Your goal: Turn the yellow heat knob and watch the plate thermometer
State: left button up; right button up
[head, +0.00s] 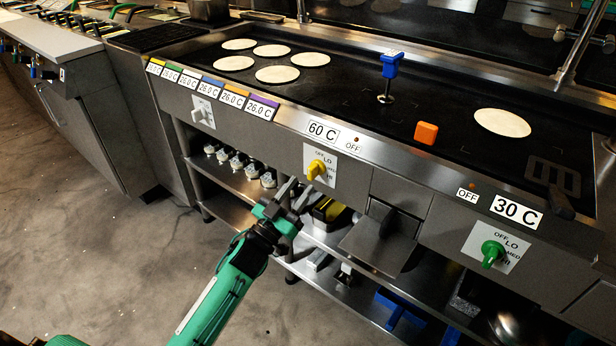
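The yellow heat knob (316,169) sits on a white dial plate on the griddle's front panel; its exact setting is too small to tell. Above it a display (323,131) reads 60 C, with a small lamp and an OFF label (352,147) to its right. My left gripper (297,190) is just below and left of the yellow knob, its two fingers apart and pointing up toward it. It looks open and empty, with a small gap to the knob. My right gripper is not in view.
A green knob (491,252) with a 30 C display (516,212) is at right. A metal tray (378,246) juts out right of my gripper.

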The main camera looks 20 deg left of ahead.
aim_at(309, 175)
pick_arm(q)
jog(key=shift+x, duration=2.3)
grip_shut()
